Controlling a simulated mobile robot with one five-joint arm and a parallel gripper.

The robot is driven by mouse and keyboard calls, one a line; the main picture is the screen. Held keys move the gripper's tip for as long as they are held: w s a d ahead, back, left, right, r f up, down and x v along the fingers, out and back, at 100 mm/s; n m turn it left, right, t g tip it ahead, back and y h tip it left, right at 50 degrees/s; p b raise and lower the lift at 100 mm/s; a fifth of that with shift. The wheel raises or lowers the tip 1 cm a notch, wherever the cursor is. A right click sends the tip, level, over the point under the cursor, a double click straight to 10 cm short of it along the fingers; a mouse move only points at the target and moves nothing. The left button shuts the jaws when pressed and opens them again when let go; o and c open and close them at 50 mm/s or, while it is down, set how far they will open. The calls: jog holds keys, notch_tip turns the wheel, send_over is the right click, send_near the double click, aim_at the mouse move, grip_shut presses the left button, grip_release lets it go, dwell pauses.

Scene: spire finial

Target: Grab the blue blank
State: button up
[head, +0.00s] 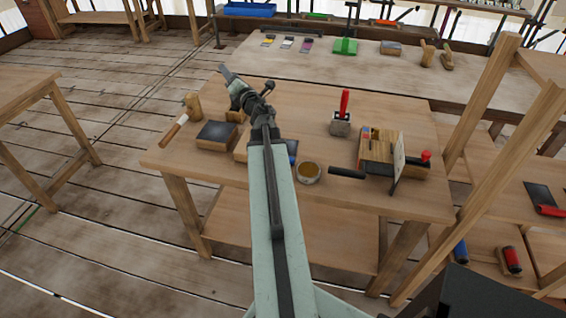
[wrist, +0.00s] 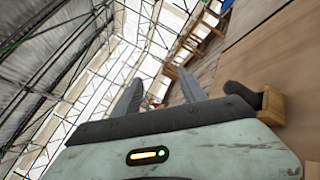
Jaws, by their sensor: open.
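My gripper (head: 226,72) is open and empty at the far left end of the workbench, above the wood. In the wrist view its two fingers (wrist: 158,76) stand apart with nothing between them. A blue cylinder (head: 460,251) lies on the low shelf at the lower right, well away from my gripper. Another blue edge (head: 292,150) is partly hidden by my arm. I cannot tell for certain which of these is the blue blank.
The workbench (head: 290,105) holds a mallet (head: 193,104), a dark-topped block (head: 217,134), a red-handled tool (head: 344,105), a round tin (head: 308,172) and a wooden stand (head: 377,147). A red cylinder (head: 511,260) lies near the blue one. Slanted wooden posts (head: 487,98) stand at the right.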

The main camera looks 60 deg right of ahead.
jog(key=s+a+f+n+g+y+b, duration=0.1)
jog(key=s+f+n+y, duration=0.3)
jog(key=s, duration=0.6)
jog(key=s+a+f+n+g+y+b, duration=0.1)
jog(key=s+f+n+g+y, duration=0.2)
jog(key=s+f+n, duration=0.5)
jog(key=s+a+f+n+g+y+b, duration=0.1)
jog(key=s+f+n+y, duration=0.4)
jog(key=s, duration=0.9)
jog(key=shift+a+f+n+g+y, duration=0.15)
jog(key=shift+f+n+g+y, duration=0.25)
jog(key=shift+f+n, duration=0.45)
jog(key=shift+b+x, duration=0.7)
jog(key=shift+x, duration=0.45)
jog(key=shift+w+a, duration=0.1)
jog(key=shift+w, duration=0.25)
jog(key=b+x, duration=0.2)
jog(key=x, duration=0.3)
jog(key=shift+w+a+r, duration=0.1)
jog(key=shift+r, duration=0.15)
grip_shut()
